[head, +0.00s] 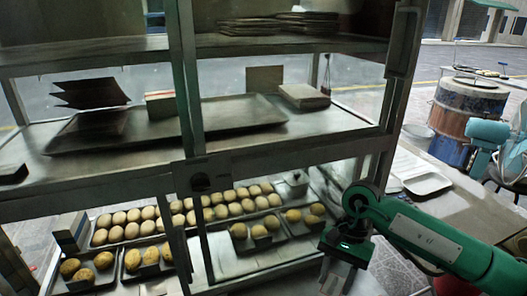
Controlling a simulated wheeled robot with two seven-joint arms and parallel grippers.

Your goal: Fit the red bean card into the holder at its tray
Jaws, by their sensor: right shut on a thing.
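My right gripper (340,276) points down in front of the lower shelf's right end, at the bottom of the head view. It is shut on a small flat piece, apparently the red bean card, mostly hidden by the fingers; its face cannot be read. Trays of round buns lie on the lower shelf: a long back tray with pale buns (188,212) and smaller front trays with yellower buns (304,215). Small dark blocks that look like card holders stand at front trays, one at the middle tray (262,232). Which tray is the red bean one cannot be told. My left gripper is out of view.
The cabinet's metal posts (186,80) and middle shelf edge (100,178) stand before and above the trays. The middle shelf holds a large flat tray (230,112) and boxes (303,96). A white tray (427,183) lies on the right counter, with a barrel (466,115) beyond.

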